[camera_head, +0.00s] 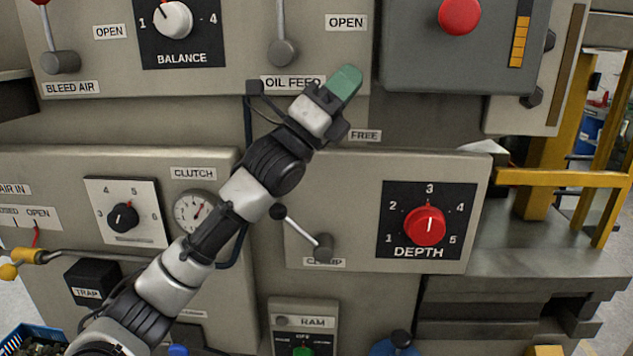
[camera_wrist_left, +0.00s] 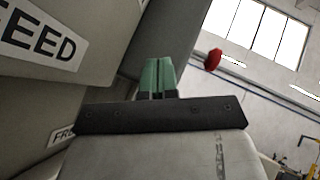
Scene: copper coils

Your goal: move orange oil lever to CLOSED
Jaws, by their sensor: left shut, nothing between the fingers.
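The OIL FEED lever (camera_head: 281,35) is on the upper panel in the head view. Its shaft rises from a grey round pivot and leaves the top of the picture, so its knob and colour are hidden. An OPEN label is right of it; I see no CLOSED label beside it. My left gripper (camera_head: 345,83) is shut and empty, with green fingertips pointing up right. It is right of and below the lever's pivot, in front of the OIL FEED label's right end, apart from the lever. In the left wrist view the shut fingertips (camera_wrist_left: 158,78) show beside the FEED lettering. My right gripper is out of view.
The bleed air lever (camera_head: 60,62) and balance knob (camera_head: 173,19) are left on the same panel. A grey box with a red button (camera_head: 459,16) juts out on the right. Below are the clamp lever (camera_head: 302,232) and red depth knob (camera_head: 425,226).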

